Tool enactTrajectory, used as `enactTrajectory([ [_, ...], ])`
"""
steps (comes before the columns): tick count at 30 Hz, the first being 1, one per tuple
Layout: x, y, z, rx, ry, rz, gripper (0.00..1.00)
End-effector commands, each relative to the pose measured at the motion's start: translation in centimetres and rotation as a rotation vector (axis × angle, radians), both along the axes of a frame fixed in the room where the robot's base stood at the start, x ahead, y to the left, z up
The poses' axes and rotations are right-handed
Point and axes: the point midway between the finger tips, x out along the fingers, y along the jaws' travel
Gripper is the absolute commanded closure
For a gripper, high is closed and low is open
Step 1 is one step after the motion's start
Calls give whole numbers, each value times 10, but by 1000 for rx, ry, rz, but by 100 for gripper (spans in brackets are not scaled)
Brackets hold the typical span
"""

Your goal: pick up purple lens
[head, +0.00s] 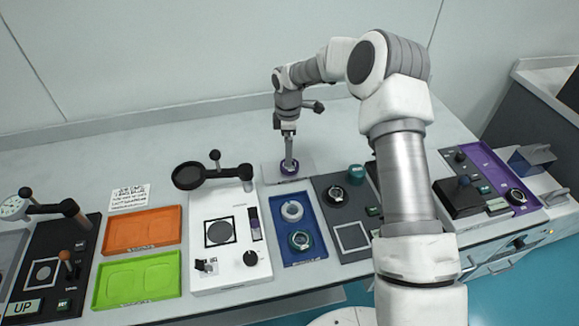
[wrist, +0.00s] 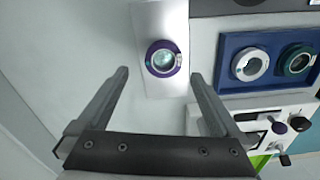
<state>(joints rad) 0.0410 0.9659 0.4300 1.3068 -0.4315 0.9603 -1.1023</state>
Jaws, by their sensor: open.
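The purple lens (head: 289,167) is a purple ring with clear glass on a pale plate (head: 307,171) at the back of the table. In the wrist view the purple lens (wrist: 163,59) lies ahead of the fingertips, between their lines. My gripper (head: 289,152) points down at the lens in the head view and partly covers it. In the wrist view my gripper (wrist: 159,74) has its two fingers wide apart with nothing between them. I cannot tell how high the fingertips are above the lens.
A blue tray (head: 313,253) in front holds a white ring (head: 291,210) and a teal ring (head: 300,240). A white device with a black arm (head: 215,176) stands to the left. A dark panel (head: 330,187) lies to the right. The table behind the plate is clear.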

Motion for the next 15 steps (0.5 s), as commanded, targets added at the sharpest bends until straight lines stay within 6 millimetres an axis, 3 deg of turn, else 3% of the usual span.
enactTrajectory([
  [5,-2,-2,-11,-1,2,0,0],
  [15,-6,-5,-53,-1,1,0,0],
])
